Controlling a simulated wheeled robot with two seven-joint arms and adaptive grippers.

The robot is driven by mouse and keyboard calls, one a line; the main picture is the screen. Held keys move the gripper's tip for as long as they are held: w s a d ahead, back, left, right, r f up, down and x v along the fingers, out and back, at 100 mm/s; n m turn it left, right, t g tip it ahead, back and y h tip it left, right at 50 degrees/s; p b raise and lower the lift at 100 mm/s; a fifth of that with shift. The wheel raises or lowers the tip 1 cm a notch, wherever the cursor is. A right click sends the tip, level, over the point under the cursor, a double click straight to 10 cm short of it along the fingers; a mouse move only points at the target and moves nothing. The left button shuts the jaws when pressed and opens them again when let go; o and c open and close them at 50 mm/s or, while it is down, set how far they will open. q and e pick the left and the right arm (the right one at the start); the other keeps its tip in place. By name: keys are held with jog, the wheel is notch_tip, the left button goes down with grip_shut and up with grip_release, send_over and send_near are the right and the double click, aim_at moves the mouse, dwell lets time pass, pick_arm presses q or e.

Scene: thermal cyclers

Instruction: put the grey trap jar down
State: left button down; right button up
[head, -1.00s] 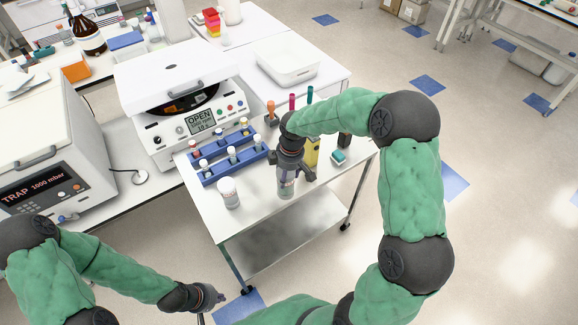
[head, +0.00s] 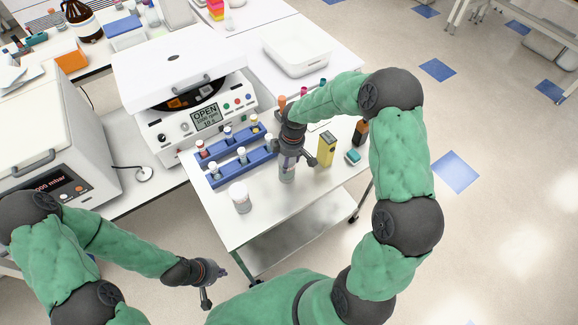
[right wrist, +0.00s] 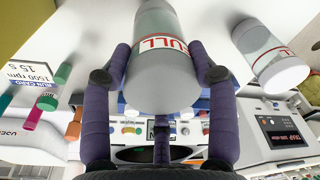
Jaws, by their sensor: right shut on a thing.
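My right gripper (head: 290,157) is shut on a clear jar (head: 287,170) with a greyish end, over the white cart top. In the right wrist view this jar (right wrist: 163,65) sits between the two fingers, with a red-edged label reading "FULL". I cannot tell whether its base touches the cart. A second clear jar (head: 240,198) with a white lid stands on the cart to the left; it also shows in the right wrist view (right wrist: 270,55). My left gripper (head: 214,281) is off the cart's front left, its fingers apart and empty.
The cart top (head: 262,222) is clear at the front. A blue tube rack (head: 240,170) lies behind and left of the held jar. An open centrifuge (head: 190,110) is behind.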

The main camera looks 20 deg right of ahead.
jog(key=shift+w+f, duration=0.2)
jog(key=shift+f, duration=2)
jog(key=o, duration=1.5)
jog(key=shift+f, duration=0.15)
jog(key=r, duration=0.8)
jog(key=s+d+r, duration=0.1)
jog(key=r, duration=0.3)
jog(key=shift+r, duration=0.1)
